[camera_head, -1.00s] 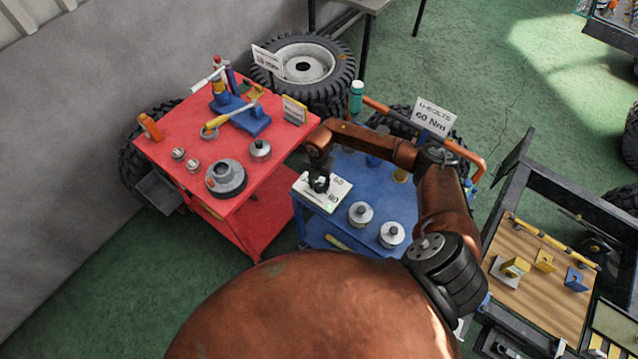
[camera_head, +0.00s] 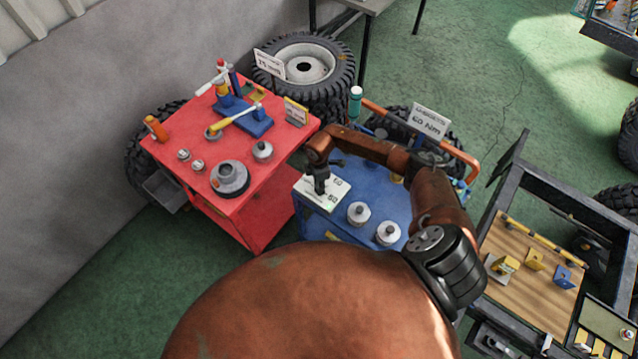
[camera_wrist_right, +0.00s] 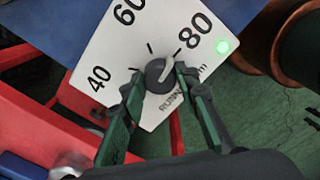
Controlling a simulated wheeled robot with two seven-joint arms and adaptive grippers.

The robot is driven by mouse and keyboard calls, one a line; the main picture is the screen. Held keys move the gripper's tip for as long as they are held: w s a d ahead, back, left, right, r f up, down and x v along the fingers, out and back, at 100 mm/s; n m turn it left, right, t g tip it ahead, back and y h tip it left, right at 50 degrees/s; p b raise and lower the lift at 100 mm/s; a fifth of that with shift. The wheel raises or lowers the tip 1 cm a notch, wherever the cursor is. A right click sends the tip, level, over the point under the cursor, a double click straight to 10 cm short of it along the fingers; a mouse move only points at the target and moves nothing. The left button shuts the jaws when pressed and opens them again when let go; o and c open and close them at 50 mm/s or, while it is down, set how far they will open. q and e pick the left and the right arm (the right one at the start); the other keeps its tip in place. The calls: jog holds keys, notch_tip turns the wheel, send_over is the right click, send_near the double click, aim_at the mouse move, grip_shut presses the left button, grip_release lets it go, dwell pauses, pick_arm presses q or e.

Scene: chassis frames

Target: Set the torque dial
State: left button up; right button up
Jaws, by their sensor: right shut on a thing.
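The torque dial is a white card (camera_wrist_right: 105,60) marked 40, 60 and 80, with a dark round knob (camera_wrist_right: 157,84) and a pale pointer. In the right wrist view the pointer points towards the tick by the 80. A green light (camera_wrist_right: 222,47) glows beside the 80. In the head view the dial card (camera_head: 338,190) lies at the left end of the blue cart's top. My right gripper (camera_wrist_right: 168,78) has its fingers on both sides of the knob, shut on it. My left gripper is not in view.
A sign reading 60 Nm (camera_head: 429,123) stands behind the blue cart (camera_head: 385,190). Two metal knobbed weights (camera_head: 388,234) sit near the dial. A red cart (camera_head: 190,130) with tools stands to the left, and a wooden-topped bench (camera_head: 530,280) to the right.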

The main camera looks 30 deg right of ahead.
jog(key=shift+d+m+p, duration=0.1)
jog(key=shift+m+p, duration=0.35)
jog(key=shift+m, duration=0.35)
jog(key=shift+w, duration=0.1)
jog(key=o, duration=1.2)
jog(key=shift+r, duration=0.25)
notch_tip(320, 180, up, 12)
jog(key=shift+f, duration=0.2)
